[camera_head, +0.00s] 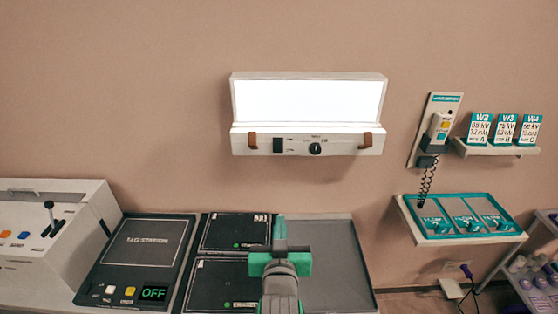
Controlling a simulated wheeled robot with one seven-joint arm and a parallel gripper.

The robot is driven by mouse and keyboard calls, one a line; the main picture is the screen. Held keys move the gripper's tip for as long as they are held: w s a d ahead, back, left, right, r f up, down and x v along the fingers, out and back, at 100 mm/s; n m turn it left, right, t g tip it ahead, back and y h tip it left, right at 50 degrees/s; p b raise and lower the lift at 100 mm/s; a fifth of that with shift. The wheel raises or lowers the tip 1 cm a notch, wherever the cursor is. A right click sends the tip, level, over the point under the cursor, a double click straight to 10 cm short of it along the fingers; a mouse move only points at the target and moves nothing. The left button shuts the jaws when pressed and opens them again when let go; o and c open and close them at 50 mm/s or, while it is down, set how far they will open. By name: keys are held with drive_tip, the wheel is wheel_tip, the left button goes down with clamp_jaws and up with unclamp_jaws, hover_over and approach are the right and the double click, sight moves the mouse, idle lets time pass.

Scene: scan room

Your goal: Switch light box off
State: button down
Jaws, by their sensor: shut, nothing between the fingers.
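The light box (308,101) hangs on the wall at the upper middle, and its panel glows bright white. Its lower front strip carries a dark rocker switch (278,146) on the left and a round black knob (315,148) near the middle. Brown clips sit towards both ends of the strip. My gripper (280,222) is below the light box, over the work surface and apart from it. Its fingers are shut with nothing between them. The small lettering beside the switch is too small to read.
The tag station (137,245), its display reading OFF, and a white lever console (53,235) stand at left. Black plates (222,281) and a bare grey tray (335,262) lie under my gripper. At right are a wall handset (438,125), a card shelf (497,149) and a teal-edged tray (407,212).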

wheel_tip(320, 180, up, 12)
drive_tip(key=w, duration=0.2)
drive_tip(key=shift+w, duration=0.3)
drive_tip(key=shift+a+r, duration=0.1)
